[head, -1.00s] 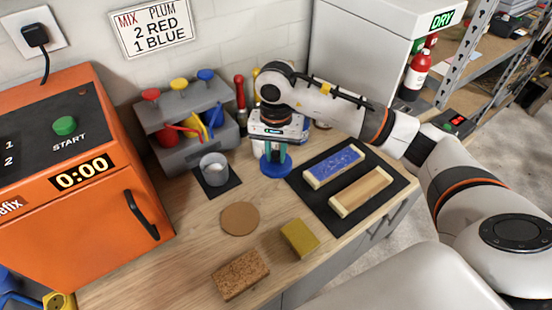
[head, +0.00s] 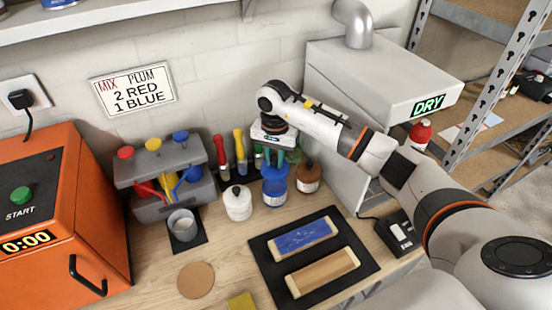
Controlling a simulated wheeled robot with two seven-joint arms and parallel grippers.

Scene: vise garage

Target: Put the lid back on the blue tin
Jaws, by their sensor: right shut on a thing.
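The blue tin (head: 275,193) stands on the workbench in the back row, between a white jar and a brown bottle. My right gripper (head: 274,161) is directly above the tin, pointing down. It is shut on the blue lid (head: 274,172), which is at the tin's top. From this angle I cannot tell whether the lid touches the rim or hangs just above it. The gripper and lid hide the tin's mouth. My left gripper is not in view.
The white jar (head: 237,203) and brown bottle (head: 308,177) stand close on either side. A black mat (head: 262,262) with two bars lies in front. A grey cup (head: 182,225) and round cork mat (head: 196,280) are to the left.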

